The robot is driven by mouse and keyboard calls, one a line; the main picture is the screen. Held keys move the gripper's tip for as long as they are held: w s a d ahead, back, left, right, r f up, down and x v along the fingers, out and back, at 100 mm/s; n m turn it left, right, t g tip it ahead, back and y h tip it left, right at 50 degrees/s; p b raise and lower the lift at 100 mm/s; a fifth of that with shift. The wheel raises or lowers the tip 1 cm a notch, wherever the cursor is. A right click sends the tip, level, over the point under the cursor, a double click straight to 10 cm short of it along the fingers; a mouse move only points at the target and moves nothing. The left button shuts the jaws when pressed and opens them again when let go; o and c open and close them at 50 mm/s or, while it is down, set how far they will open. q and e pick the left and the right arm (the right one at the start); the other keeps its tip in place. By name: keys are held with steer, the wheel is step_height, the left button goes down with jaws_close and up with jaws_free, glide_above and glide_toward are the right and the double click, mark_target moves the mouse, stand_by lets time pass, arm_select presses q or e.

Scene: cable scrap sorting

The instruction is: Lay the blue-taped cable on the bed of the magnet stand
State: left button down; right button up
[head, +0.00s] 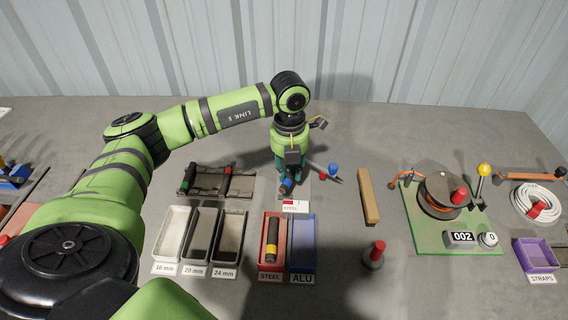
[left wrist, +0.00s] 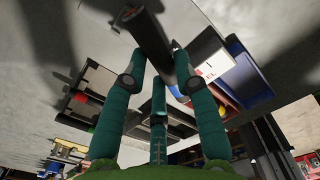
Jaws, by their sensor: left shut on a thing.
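My left gripper (head: 289,184) is shut on the blue-taped cable (head: 286,187), of which a short dark piece with blue shows at the fingertips. In the left wrist view a dark cylinder, the cable (left wrist: 152,38), lies between the teal fingers (left wrist: 158,85). The magnet stand is mostly hidden behind and under the gripper. Its white plate (head: 296,206) with a red mark and a lever with a blue knob (head: 333,169) show beside the gripper. I cannot tell whether the cable touches the bed. My right gripper is not in view.
A dark rack (head: 208,194) holds green- and red-taped cables. Three grey size trays (head: 163,251) stand in front. The red STEEL bin (head: 263,254) holds a yellow-taped cable; the blue ALU bin (head: 303,238) is beside it. A wooden bar (head: 369,196) and a green reel board (head: 425,240) lie right.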

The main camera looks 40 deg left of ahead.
arm_select(q)
steer(key=n, duration=0.1)
steer(key=a+n, duration=0.1)
steer(key=n, duration=0.1)
steer(key=shift+w+a+f, duration=0.1)
steer(key=shift+a+f, duration=0.1)
steer(key=shift+a+f+n, duration=0.15)
steer(key=shift+a+n, duration=0.05)
steer(key=shift+n, duration=0.4)
steer(key=shift+f+b, duration=0.75)
steer(key=shift+f, duration=0.45)
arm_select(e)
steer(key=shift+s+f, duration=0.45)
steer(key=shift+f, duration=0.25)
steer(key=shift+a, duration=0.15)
arm_select(q)
steer(key=shift+f, duration=0.1)
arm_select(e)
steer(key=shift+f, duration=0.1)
arm_select(q)
steer(key=shift+f+b, duration=0.45)
steer(key=shift+f, duration=0.05)
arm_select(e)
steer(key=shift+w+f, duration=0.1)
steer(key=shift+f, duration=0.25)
